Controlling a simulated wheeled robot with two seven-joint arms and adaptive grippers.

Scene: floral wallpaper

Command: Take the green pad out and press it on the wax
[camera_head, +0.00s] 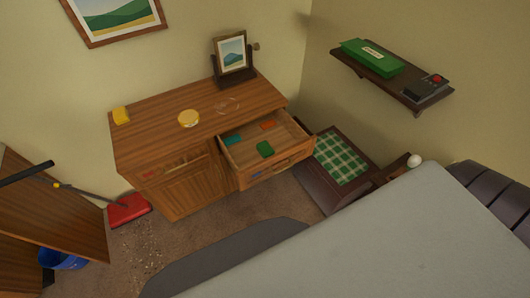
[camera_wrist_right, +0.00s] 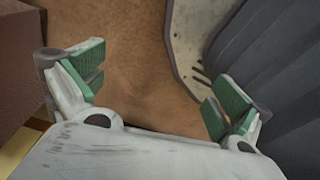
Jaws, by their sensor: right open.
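The green pad (camera_head: 265,149) lies in the pulled-out drawer (camera_head: 238,159) of a wooden cabinet in the head view. A round yellow disc (camera_head: 188,118), which may be the wax, lies on the cabinet top. A small yellow block (camera_head: 121,115) sits at the top's left end. My right gripper (camera_wrist_right: 160,85) is open and empty in the right wrist view, above brown floor, with green pads on its fingers. It does not show in the head view, nor does my left gripper.
The drawer also holds a teal item (camera_head: 233,140) and an orange item (camera_head: 268,125). A framed picture on a stand (camera_head: 232,55) stands at the cabinet's back. A wall shelf (camera_head: 395,84) carries a green box (camera_head: 372,57). A red dustpan-like thing (camera_head: 128,209) lies left of the cabinet.

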